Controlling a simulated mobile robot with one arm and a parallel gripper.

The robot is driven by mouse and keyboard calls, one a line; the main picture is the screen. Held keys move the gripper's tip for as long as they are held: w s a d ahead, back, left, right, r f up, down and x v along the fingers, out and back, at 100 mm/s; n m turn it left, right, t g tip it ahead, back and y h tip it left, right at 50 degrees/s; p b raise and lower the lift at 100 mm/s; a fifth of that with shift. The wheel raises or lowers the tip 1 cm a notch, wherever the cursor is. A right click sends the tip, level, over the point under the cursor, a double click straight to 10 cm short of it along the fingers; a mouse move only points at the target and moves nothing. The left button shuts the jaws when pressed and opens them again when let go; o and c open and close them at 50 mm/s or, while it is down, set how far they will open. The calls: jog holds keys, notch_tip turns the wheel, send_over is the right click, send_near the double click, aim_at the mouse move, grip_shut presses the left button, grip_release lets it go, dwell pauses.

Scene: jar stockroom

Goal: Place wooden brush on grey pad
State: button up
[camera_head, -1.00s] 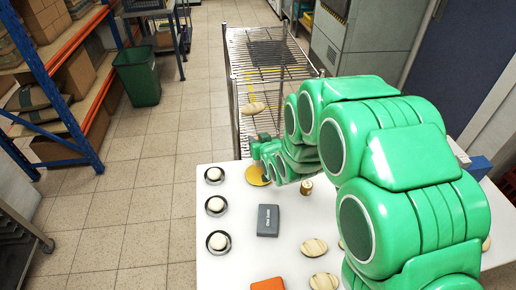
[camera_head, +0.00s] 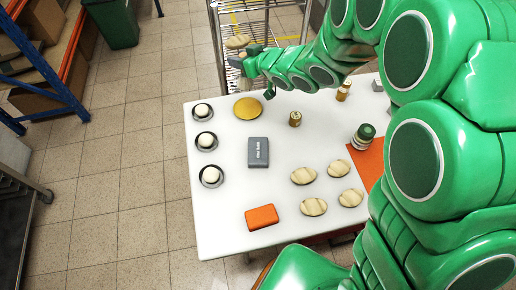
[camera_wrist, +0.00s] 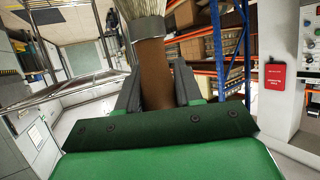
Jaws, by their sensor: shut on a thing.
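My gripper (camera_head: 242,62) is at the far left of my outstretched green arm, beyond the table's back edge by the wire rack. In the wrist view its jaws are shut on a brush with a brown handle (camera_wrist: 154,72), a metal ferrule and pale bristles (camera_wrist: 138,8). The bristles are partly cut off by the frame's top. In the head view the brush is hard to make out. A grey block with white lettering (camera_head: 258,152) lies on the white table; I cannot tell whether it is the grey pad. No other flat grey pad shows clearly now.
The white table (camera_head: 225,215) holds a yellow disc (camera_head: 248,107), several small bowls with white balls, an orange block (camera_head: 262,217), pale ovals, small jars and an orange mat (camera_head: 367,162). A wire rack (camera_head: 225,20) stands behind. A pale oval (camera_head: 237,42) shows near my gripper.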

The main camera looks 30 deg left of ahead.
jog(key=s+d+f+n+g+h, duration=0.1)
jog(key=s+d+n+g, duration=0.85)
jog(key=s+d, duration=1.2)
jog(key=shift+m+g, duration=0.25)
jog(key=shift+g, duration=0.1)
jog(key=shift+w+a+f, duration=1.55)
jog(key=shift+a+f, duration=0.05)
jog(key=shift+f, duration=0.6)
jog(key=shift+w+a+f, duration=1.55)
jog(key=shift+a+f, duration=0.1)
jog(key=shift+f, duration=0.5)
jog(key=shift+w+a+f, duration=1.55)
jog(key=shift+a+f, duration=0.05)
jog(key=shift+f, duration=0.6)
jog(key=shift+f+h, duration=0.1)
jog(key=shift+h, duration=0.2)
jog(key=o, duration=1.1)
jog(key=shift+c, duration=0.2)
